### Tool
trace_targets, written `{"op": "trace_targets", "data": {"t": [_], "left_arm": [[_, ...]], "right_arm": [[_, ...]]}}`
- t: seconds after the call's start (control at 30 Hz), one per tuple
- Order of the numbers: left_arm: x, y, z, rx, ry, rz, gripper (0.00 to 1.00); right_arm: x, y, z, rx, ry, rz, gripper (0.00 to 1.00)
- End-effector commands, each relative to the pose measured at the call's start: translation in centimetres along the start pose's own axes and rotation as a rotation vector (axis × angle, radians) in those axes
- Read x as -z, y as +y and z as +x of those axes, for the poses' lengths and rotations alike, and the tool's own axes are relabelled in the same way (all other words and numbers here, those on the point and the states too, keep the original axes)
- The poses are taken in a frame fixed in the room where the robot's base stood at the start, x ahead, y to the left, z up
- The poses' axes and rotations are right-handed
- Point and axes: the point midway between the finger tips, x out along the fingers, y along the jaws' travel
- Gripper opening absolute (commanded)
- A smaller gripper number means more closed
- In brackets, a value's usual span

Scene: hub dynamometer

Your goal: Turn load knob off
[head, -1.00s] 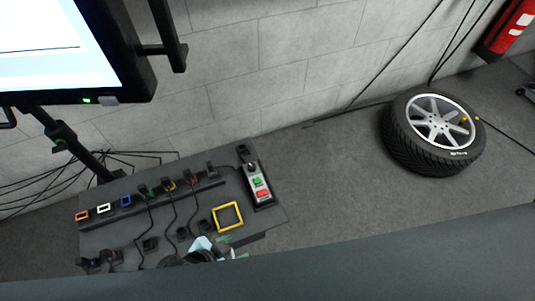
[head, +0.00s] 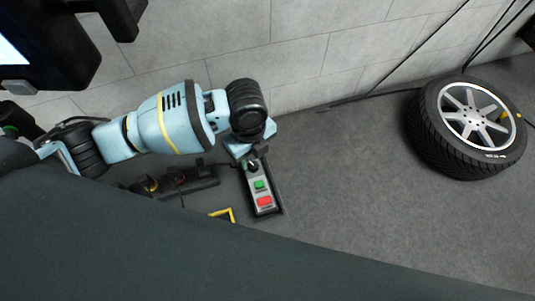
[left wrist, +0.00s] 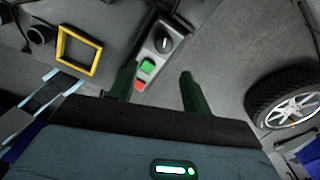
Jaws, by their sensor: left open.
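The load knob (head: 252,166) is a round dark knob at the top end of a grey control box (head: 260,194), above a green button (head: 259,185) and a red button (head: 264,201). The knob (left wrist: 163,44) shows clear in the left wrist view, with a pale mark on it. My left gripper (head: 243,150) is over the knob end of the box in the head view and partly covers it. In the left wrist view its two dark fingers (left wrist: 156,84) are apart and empty, with the knob beyond the tips. No finger visibly touches the knob. My right gripper is not in view.
A yellow square frame (left wrist: 80,51) lies beside the box, with dark plugs and cables near it. A wheel with a tyre (head: 467,125) lies on the floor to the right. A monitor (head: 45,50) stands at upper left. The floor between box and wheel is clear.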

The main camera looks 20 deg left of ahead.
Motion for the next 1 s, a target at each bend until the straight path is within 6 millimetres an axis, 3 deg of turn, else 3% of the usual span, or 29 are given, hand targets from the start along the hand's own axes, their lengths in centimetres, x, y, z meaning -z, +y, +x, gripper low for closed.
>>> {"op": "trace_targets", "data": {"t": [0.1, 0.37, 0.8, 1.0], "left_arm": [[-1.1, 0.0, -0.4, -0.024, -0.027, 0.029, 0.48], [-1.2, 0.1, -0.2, -0.031, -0.031, 0.034, 0.48], [-1.3, 0.3, 5.7, -0.031, -0.029, 0.033, 0.48], [-1.4, 0.3, 7.1, -0.028, -0.031, 0.033, 0.48]], "right_arm": [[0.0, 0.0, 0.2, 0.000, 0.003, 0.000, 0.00], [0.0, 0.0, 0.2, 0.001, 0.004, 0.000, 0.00], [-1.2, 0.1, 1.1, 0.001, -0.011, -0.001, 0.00], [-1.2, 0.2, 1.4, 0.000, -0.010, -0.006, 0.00]]}}
